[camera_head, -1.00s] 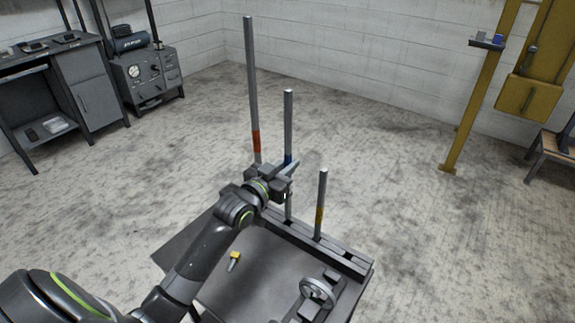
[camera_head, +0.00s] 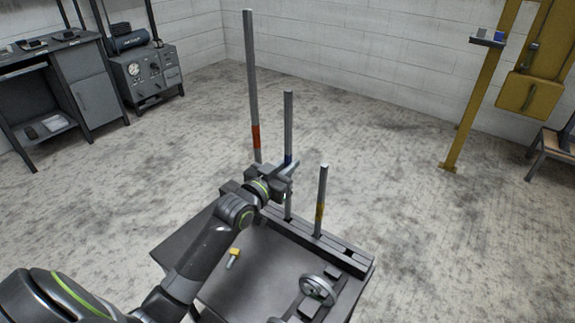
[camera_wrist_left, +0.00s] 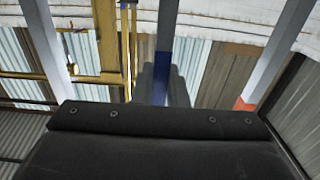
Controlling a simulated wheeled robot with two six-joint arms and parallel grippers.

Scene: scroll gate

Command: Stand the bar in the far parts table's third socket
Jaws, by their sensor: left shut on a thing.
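My left gripper (camera_head: 284,178) is shut on the middle bar (camera_head: 288,125), a grey upright bar with a blue band. The band also shows beyond the gripper in the left wrist view (camera_wrist_left: 163,72). The bar's lower end meets the slotted rail (camera_head: 330,250) along the table's far edge; I cannot tell whether it is seated. A taller bar with a red band (camera_head: 252,90) stands to the left, its foot hidden behind my gripper. A shorter bar with a yellow band (camera_head: 322,195) stands in the rail to the right. My right gripper is not in view.
A workbench (camera_head: 85,85) and a machine cabinet (camera_head: 150,75) stand at the back left, a yellow post (camera_head: 478,95) at the right.

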